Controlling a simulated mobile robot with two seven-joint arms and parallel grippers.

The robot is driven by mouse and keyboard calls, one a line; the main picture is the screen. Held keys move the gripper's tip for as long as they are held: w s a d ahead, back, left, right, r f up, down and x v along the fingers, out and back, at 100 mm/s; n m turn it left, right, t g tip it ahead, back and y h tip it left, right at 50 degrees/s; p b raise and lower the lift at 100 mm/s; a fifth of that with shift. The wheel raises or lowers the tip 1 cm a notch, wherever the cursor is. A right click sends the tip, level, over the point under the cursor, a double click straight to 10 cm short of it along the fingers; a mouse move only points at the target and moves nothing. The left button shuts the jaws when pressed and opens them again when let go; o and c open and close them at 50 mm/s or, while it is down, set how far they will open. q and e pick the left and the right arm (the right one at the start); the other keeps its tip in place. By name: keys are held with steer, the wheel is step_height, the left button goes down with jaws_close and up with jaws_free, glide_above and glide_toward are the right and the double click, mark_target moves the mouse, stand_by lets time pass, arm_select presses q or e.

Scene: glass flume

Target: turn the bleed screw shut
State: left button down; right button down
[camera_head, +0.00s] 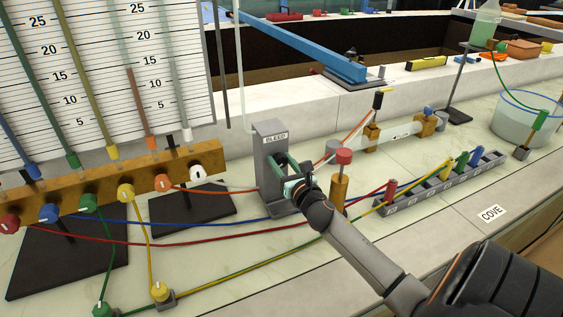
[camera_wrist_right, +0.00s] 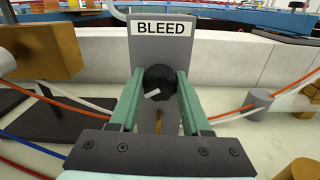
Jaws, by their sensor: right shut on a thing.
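The bleed screw (camera_wrist_right: 159,82) is a round black knob with a white mark, on the front of an upright grey block. A label (camera_wrist_right: 163,28) reading BLEED is on that block (camera_head: 267,151), which stands mid-bench in the head view. My right gripper (camera_wrist_right: 159,88) has its two green fingers on either side of the knob, shut on it. In the head view the right gripper (camera_head: 285,168) reaches the block from the lower right and hides the knob. The white mark slants, its right end higher. My left gripper is not in view.
A brass manifold (camera_head: 110,188) with coloured knobs stands at left below a scale board (camera_head: 100,75). Coloured tubes cross the bench around the block. A brass post with a red cap (camera_head: 343,157) stands close right of my gripper. A grey rack (camera_head: 440,185) lies farther right.

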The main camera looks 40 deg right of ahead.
steer(key=shift+m, duration=0.3)
steer(key=m+p, duration=0.1)
steer(key=m, duration=0.4)
steer(key=shift+m, duration=0.3)
steer(key=m+p, duration=0.1)
steer(key=m, duration=0.5)
steer(key=shift+d+p, duration=0.1)
steer(key=shift+p, duration=0.25)
steer(key=m+p, duration=0.1)
steer(key=m, duration=0.5)
steer(key=shift+m+p, duration=0.3)
steer(key=shift+p, duration=0.05)
steer(key=m+p, duration=0.1)
steer(key=m, duration=0.4)
steer(key=shift+f+p, duration=0.15)
steer(key=shift+p, duration=0.15)
steer(key=shift+m, duration=0.3)
steer(key=shift+c, duration=1.9)
jaws_free()
